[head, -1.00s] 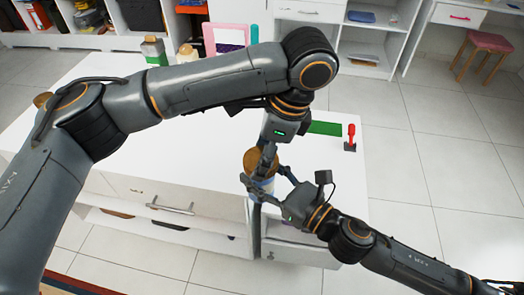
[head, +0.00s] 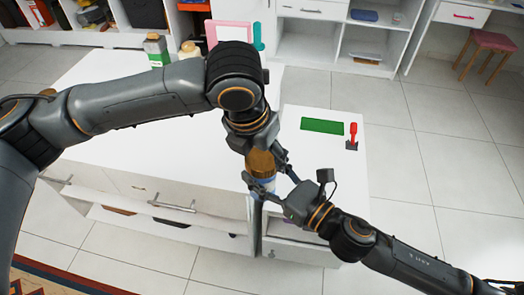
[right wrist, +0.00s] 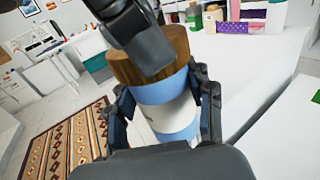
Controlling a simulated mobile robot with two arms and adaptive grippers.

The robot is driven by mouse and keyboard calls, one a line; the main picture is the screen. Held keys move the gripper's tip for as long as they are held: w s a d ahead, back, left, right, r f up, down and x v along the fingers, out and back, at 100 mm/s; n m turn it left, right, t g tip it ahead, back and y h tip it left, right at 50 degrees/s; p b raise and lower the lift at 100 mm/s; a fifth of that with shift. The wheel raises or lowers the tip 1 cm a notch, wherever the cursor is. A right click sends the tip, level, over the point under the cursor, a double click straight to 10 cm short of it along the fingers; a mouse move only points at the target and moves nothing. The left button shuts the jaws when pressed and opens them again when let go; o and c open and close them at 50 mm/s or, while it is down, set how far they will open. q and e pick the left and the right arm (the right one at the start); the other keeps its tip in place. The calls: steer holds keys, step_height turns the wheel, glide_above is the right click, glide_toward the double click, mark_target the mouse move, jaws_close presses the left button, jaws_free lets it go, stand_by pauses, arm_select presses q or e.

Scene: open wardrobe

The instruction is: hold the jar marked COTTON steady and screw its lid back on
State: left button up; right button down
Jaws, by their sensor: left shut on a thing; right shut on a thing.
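The jar (head: 266,184) has a blue and white body and a brown wooden lid (head: 261,164). My right gripper (head: 268,177) is shut around the jar's body, near the front edge of the white counter. In the right wrist view its fingers lie on both sides of the jar (right wrist: 168,112), and the lid (right wrist: 120,68) sits on top. My left gripper (head: 257,148) comes down from above and is shut on the lid. Its dark finger (right wrist: 148,48) covers part of the lid in the right wrist view. The jar's lettering is not readable.
The white counter (head: 310,160) bears a green mat (head: 322,126) and a red-handled tool (head: 352,136) at right. A green-banded container (head: 156,50) and another jar (head: 190,50) stand at the back. The counter's right side is mostly clear.

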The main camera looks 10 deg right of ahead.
arm_select(q)
steer(key=o, duration=0.8)
steer(key=shift+r, duration=0.1)
steer(key=shift+r, duration=2.2)
